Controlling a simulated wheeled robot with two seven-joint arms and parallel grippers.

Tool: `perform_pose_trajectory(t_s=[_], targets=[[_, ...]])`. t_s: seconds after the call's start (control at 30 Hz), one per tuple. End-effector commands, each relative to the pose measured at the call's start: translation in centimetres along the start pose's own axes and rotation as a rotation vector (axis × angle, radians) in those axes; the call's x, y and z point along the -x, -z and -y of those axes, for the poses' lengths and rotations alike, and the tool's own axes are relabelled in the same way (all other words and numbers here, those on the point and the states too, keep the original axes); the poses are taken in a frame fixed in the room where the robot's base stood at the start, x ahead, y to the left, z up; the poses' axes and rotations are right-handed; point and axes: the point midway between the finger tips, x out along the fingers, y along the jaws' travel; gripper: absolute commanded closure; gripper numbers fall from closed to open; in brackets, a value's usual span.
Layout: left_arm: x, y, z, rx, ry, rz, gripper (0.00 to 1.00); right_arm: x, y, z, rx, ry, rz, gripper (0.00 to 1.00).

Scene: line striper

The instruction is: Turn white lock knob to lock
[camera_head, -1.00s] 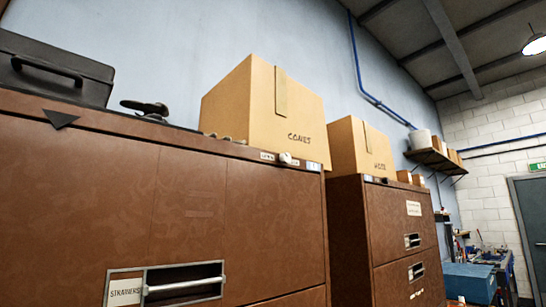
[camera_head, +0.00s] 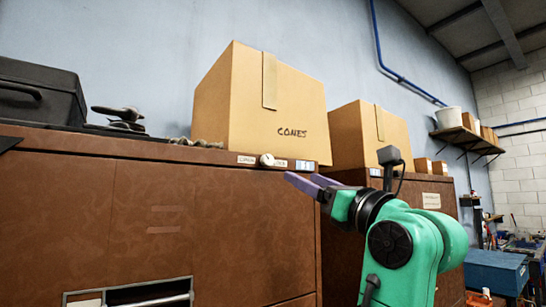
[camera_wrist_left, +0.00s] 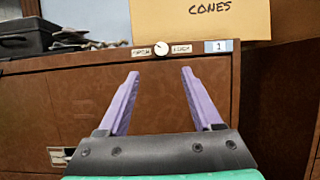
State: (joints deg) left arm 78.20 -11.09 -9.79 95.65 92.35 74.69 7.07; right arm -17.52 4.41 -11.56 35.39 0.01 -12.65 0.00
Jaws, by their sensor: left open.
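The white lock knob (camera_head: 267,160) sits on the top front rail of the brown cabinet (camera_head: 160,210), between two small white labels whose lettering is hard to read. In the left wrist view the knob (camera_wrist_left: 161,48) lies ahead of the fingers, near the middle between them; which way it points is too small to tell. My left gripper (camera_head: 302,182), with purple fingers, is to the right of the knob and slightly lower in the head view, apart from it. The left wrist view shows the fingers (camera_wrist_left: 160,78) spread and empty. My right gripper is out of view.
A cardboard box marked CONES (camera_head: 262,105) stands on the cabinet just behind the knob. A dark case (camera_head: 40,92) and a black tool (camera_head: 118,118) lie on top at left. A second brown cabinet with another box (camera_head: 370,135) stands to the right. Space before the cabinet front looks clear.

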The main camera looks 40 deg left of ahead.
Motion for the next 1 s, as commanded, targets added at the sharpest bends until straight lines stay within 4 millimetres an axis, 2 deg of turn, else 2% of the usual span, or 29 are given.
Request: perform_pose_trajectory(t_s=[0.03, 0.3, 0.43, 0.6, 0.83, 0.87, 1.0], targets=[[-1.3, -0.4, -0.1, -0.003, -0.005, 0.0, 0.33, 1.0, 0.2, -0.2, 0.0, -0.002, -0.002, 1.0], [-8.7, -0.8, -0.1, -0.008, -0.007, 0.002, 0.33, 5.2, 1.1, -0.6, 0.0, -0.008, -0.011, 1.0], [-11.6, -0.6, -0.1, -0.008, -0.006, 0.003, 0.33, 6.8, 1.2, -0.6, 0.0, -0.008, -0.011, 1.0], [-13.3, -0.2, 0.0, -0.008, -0.004, 0.003, 0.33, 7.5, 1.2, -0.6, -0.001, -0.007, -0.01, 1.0], [-13.3, 0.1, 0.0, -0.006, -0.003, 0.003, 0.33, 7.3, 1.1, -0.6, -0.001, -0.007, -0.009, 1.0], [-13.3, 0.1, 0.0, -0.007, -0.003, 0.003, 0.37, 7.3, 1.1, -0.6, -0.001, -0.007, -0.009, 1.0], [-13.3, 0.1, 0.0, -0.007, -0.003, 0.003, 0.91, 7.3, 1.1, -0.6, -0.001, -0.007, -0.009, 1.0]])
